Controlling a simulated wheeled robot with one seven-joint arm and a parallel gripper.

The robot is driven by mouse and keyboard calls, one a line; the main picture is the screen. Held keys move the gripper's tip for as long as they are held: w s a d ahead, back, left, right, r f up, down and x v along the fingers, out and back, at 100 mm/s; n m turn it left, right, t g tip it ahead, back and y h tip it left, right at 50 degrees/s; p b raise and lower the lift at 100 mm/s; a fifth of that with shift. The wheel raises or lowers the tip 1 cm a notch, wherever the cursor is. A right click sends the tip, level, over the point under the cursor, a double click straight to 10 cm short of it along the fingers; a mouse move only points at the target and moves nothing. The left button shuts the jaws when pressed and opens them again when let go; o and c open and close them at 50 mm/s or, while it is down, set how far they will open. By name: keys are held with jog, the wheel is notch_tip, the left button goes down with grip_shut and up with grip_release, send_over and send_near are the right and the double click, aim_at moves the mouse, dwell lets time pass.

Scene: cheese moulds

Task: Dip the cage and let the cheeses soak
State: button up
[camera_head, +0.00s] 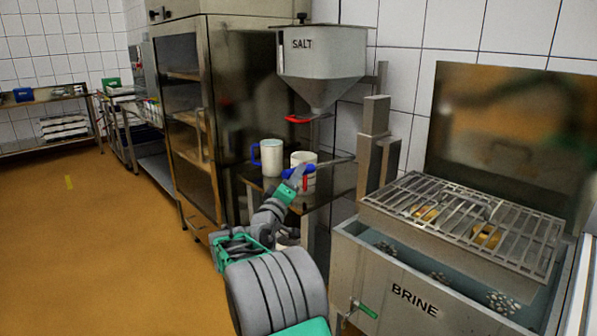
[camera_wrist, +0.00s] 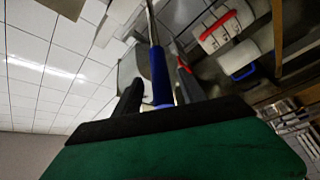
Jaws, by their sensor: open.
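The metal cage (camera_head: 470,212) sits raised over the right of the BRINE tank (camera_head: 370,270), with its slatted top level. Yellow cheeses (camera_head: 487,238) show through the slats. Bluish brine (camera_head: 400,250) shows below the cage. A lever rod (camera_head: 340,161) runs left from a post beside the tank and ends in a blue grip (camera_head: 298,171). My gripper (camera_head: 293,180) is at that grip. In the wrist view the blue grip (camera_wrist: 161,82) lies between the dark fingers of my open gripper (camera_wrist: 158,88); whether they touch it is unclear.
A mug with a blue handle (camera_head: 268,158) and a mug with a red handle (camera_head: 303,158) stand on a table behind my gripper. The SALT hopper (camera_head: 322,55) with a red lever hangs above. A steel cabinet (camera_head: 205,110) stands left.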

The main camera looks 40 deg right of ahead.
jog(key=x, duration=0.3)
jog(key=shift+w+d+r, duration=0.1)
jog(key=shift+w+d, duration=0.05)
jog(key=shift+d, duration=0.05)
jog(key=shift+c, duration=0.2)
grip_shut()
dwell(1.1)
